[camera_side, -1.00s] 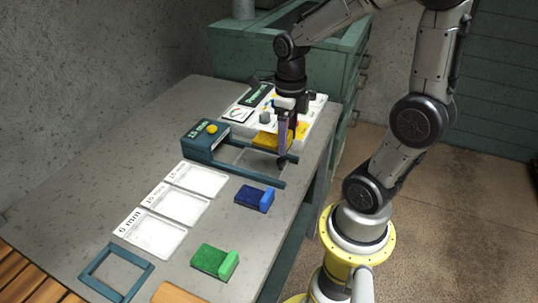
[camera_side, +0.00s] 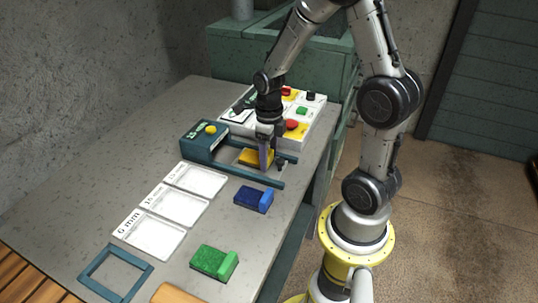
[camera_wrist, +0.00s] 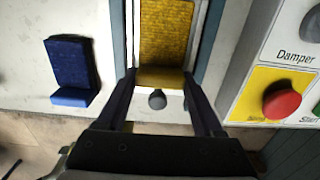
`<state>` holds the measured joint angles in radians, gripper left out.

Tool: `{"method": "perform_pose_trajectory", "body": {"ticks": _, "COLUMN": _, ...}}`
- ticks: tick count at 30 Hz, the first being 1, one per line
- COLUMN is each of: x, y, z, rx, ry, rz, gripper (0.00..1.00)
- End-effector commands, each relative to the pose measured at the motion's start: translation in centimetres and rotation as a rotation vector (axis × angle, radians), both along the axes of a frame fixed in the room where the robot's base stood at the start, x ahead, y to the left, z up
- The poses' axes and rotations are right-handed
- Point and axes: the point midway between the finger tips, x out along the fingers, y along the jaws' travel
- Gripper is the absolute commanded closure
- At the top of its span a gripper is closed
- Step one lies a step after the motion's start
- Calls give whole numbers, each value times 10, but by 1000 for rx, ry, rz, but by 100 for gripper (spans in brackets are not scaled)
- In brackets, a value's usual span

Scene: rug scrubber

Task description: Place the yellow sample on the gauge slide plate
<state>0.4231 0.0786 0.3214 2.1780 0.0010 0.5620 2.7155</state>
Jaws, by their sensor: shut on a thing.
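The yellow sample (camera_side: 256,157) is between my gripper's fingers, over the slide of the teal gauge (camera_side: 205,145). In the wrist view the yellow sample (camera_wrist: 165,35) lies lengthwise between the gauge's rails, with pale slide plate (camera_wrist: 197,35) showing along its side. My gripper (camera_side: 267,166) is shut on the sample's near end block; its fingers also flank it in the wrist view (camera_wrist: 160,78). A dark knob (camera_wrist: 157,98) sits just beyond that end. Whether the sample's underside touches the plate cannot be told.
A blue sample (camera_side: 254,198) and a green sample (camera_side: 214,261) lie on the table. White labelled trays (camera_side: 150,235) are at left, and a teal frame (camera_side: 115,273) is at front. The control panel with red buttons (camera_wrist: 282,101) stands close beside the gauge.

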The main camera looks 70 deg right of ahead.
Motion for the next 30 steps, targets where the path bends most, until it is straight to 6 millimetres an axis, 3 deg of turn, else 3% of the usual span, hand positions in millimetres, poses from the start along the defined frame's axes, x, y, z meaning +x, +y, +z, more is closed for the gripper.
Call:
{"method": "perform_pose_trajectory", "body": {"ticks": 7, "x": 0, "y": 0, "z": -3, "rx": 1, "ry": 1, "rz": 0, "gripper": 94}}
{"method": "perform_pose_trajectory", "body": {"ticks": 8, "x": 0, "y": 0, "z": -3, "rx": 1, "ry": 1, "rz": 0, "gripper": 28}}
{"method": "perform_pose_trajectory", "body": {"ticks": 12, "x": 0, "y": 0, "z": -3, "rx": 0, "ry": 1, "rz": 0, "gripper": 3}}
{"method": "perform_pose_trajectory", "body": {"ticks": 23, "x": 0, "y": 0, "z": 0, "rx": -1, "ry": -1, "rz": 0, "gripper": 1}}
{"method": "perform_pose_trajectory", "body": {"ticks": 30, "x": 1, "y": 0, "z": 35, "rx": -2, "ry": -5, "rz": 0, "gripper": 1}}
